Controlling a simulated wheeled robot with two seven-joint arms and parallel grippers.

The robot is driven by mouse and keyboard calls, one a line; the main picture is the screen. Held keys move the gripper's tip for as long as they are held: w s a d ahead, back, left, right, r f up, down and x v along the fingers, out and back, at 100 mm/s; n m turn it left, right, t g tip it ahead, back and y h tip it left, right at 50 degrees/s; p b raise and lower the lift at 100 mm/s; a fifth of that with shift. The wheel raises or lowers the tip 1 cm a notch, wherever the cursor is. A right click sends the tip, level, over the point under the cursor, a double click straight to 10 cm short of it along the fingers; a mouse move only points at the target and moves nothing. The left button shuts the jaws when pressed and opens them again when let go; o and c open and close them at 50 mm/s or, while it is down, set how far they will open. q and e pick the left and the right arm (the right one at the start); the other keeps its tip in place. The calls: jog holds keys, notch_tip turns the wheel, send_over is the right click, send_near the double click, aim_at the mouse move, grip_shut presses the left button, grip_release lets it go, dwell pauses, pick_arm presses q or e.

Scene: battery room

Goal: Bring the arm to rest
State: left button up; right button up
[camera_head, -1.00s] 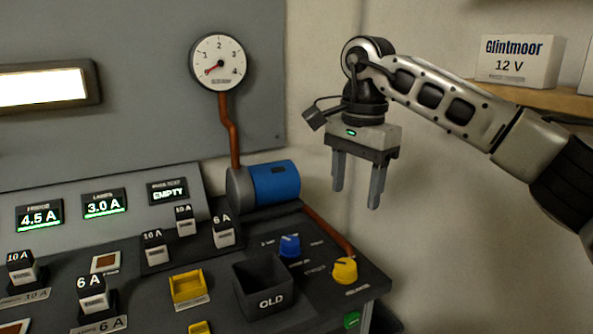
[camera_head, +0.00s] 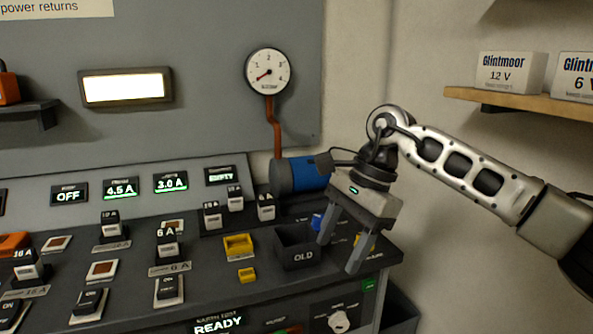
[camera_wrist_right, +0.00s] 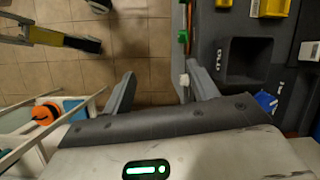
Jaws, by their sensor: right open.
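My right gripper (camera_head: 341,245) hangs from the right arm (camera_head: 465,175) in front of the right end of the control console (camera_head: 215,262). Its two fingers are apart with nothing between them. In the right wrist view the open fingers (camera_wrist_right: 155,92) point over the console's edge, with tiled floor showing between and beyond them. The black OLD bin (camera_head: 299,256) is just left of the fingers; it also shows in the right wrist view (camera_wrist_right: 248,60). My left gripper does not show.
A blue cylinder (camera_head: 308,174) and a gauge (camera_head: 268,72) are behind the console. A shelf (camera_head: 520,98) with Glintmoor boxes (camera_head: 510,72) is at the right. Fuses, yellow trays (camera_head: 238,245) and displays fill the console.

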jog(key=s+a+f+m+g+y+p, duration=0.1)
jog(key=s+a+m+g+y, duration=0.15)
jog(key=s+a+y, duration=0.45)
jog(key=s+a+f+m+g+y, duration=0.1)
jog(key=s+a+m+y, duration=0.3)
jog(key=a, duration=0.4)
jog(key=w+d+f+n+t+h, duration=0.1)
jog(key=d+f+n+t, duration=0.25)
jog(key=n+t, duration=0.55)
jog(key=w+d+f+n+t+h+p, duration=0.15)
jog(key=d+n+t, duration=0.35)
jog(key=n, duration=0.8)
jog(key=d+f+n+t+h, duration=0.2)
jog(key=d+f+n+t, duration=0.15)
jog(key=n+t, duration=0.65)
jog(key=s+d+f+m+g+h, duration=0.3)
jog(key=s+d+f+m+g, duration=0.1)
jog(key=f, duration=0.4)
jog(key=s+d+f+m+g+h, duration=0.4)
jog(key=s+d+f+m, duration=0.1)
jog(key=s+f+m, duration=0.3)
jog(key=shift+s+d+g+p, duration=0.3)
jog(key=shift+s+d+g, duration=0.05)
jog(key=shift+s, duration=0.3)
